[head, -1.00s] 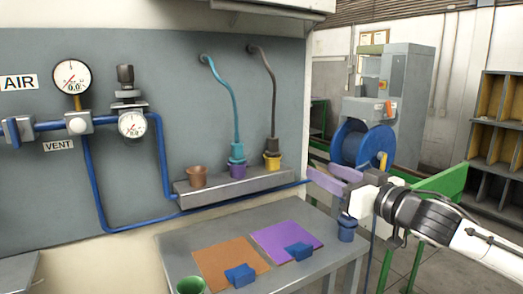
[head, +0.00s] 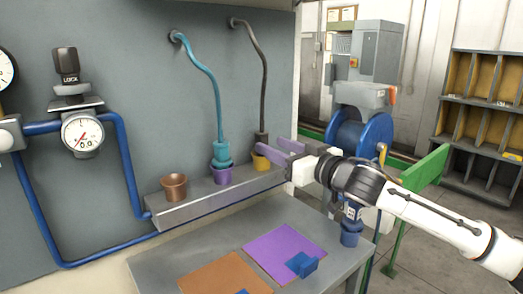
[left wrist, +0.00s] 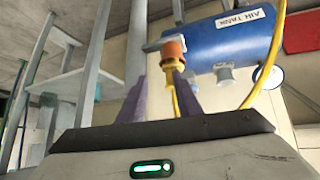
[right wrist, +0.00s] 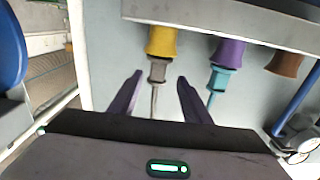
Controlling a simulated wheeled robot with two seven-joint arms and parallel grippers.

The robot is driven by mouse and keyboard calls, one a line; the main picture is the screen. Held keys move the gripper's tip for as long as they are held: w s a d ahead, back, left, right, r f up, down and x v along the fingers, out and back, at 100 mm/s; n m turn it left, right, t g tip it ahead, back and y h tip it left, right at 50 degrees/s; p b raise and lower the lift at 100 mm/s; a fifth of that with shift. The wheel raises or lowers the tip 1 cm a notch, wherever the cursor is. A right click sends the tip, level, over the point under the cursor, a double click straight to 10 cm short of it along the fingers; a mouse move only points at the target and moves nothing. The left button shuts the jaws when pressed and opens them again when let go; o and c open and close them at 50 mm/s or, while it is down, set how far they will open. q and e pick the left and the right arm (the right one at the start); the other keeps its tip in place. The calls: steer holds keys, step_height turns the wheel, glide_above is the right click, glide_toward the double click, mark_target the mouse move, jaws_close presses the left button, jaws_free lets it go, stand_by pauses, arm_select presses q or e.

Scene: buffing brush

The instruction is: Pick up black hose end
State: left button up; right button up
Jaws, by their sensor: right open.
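The black hose (head: 255,65) hangs from a wall fitting. Its dark end (head: 261,138) sits in the yellow cup (head: 260,161) on the grey wall shelf (head: 210,203). My right gripper (head: 268,145) is open, its purple fingers just right of and close to the hose end, partly covering the yellow cup. In the right wrist view, the hose end (right wrist: 157,70) shows between the spread fingertips (right wrist: 160,78), with no clear contact. My left gripper (left wrist: 160,77) is open and empty in the left wrist view and is outside the head view.
The teal hose (head: 209,80) ends in the purple cup (head: 222,175), left of the yellow one. A copper cup (head: 174,187) stands further left. Below is a table (head: 185,250) with orange and purple mats. The left wrist view shows a blue air tank (left wrist: 225,42).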

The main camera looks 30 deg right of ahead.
mark_target(265, 141)
steer(key=shift+w+a, duration=0.15)
steer(key=shift+w, duration=0.35)
steer(key=shift+w+r+p, duration=0.1)
steer(key=shift+w+p, duration=0.25)
steer(key=shift+w, duration=0.1)
steer(key=w+p, duration=0.1)
steer(key=w, duration=0.2)
steer(key=shift+w, duration=0.15)
steer(key=shift+w+p, duration=0.3)
steer(key=shift+w, duration=0.25)
arm_select(q)
steer(key=shift+w+a+r, duration=0.15)
steer(key=shift+r, duration=0.45)
steer(key=shift+w+a+r, duration=0.1)
steer(key=shift+w+r, duration=0.05)
steer(key=shift+r, duration=0.45)
arm_select(e)
steer(key=shift+f, duration=0.25)
steer(key=shift+c, duration=0.2)
arm_select(q)
steer(key=shift+s+f, duration=0.1)
arm_select(e)
jaws_close()
